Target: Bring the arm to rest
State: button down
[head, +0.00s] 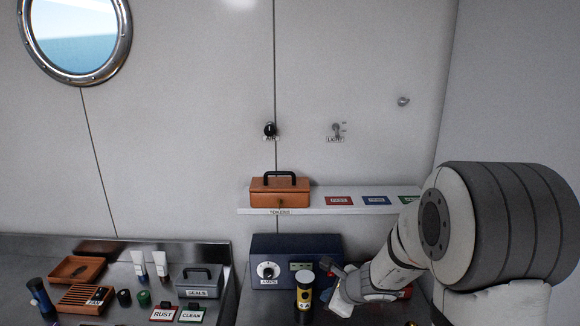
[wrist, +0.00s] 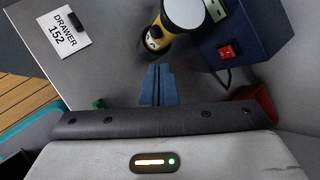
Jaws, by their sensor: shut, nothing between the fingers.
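My gripper (wrist: 157,85) shows in the wrist view as two blue fingers pressed together with nothing between them. They are over the grey worktop, just short of a yellow and black cylinder (wrist: 152,38) with a pale round top. In the head view my arm reaches in from the right and bends down to the worktop. My wrist is right of the yellow and black cylinder (head: 304,292), in front of the blue control box (head: 262,254). The fingertips are hard to make out there. I cannot tell whether they touch anything.
A red switch (wrist: 229,51) is on the blue box near my fingers. A card reading DRAWER 152 (wrist: 62,34) lies on the worktop. A shelf (head: 325,198) with an orange toolbox (head: 279,190) is above. A grey SEALS box (head: 199,279) and orange trays (head: 77,268) stand left.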

jog(key=s+a+r+n+g+b, duration=0.25)
jog(key=s+r+n, duration=0.55)
jog(key=s+n, duration=0.4)
jog(key=s+d+n+h, duration=0.2)
jog(key=s+d+n, duration=0.2)
jog(key=s+n, duration=0.1)
jog(key=s+d+r+n+h, duration=0.1)
jog(key=s+d+n+h, duration=0.1)
jog(key=s+n, duration=0.3)
jog(key=s+d+g+b, duration=0.1)
jog(key=s, duration=0.1)
jog(key=shift+s+d+n+h, duration=0.3)
jog(key=shift+s+d, duration=0.05)
jog(key=shift+d, duration=0.05)
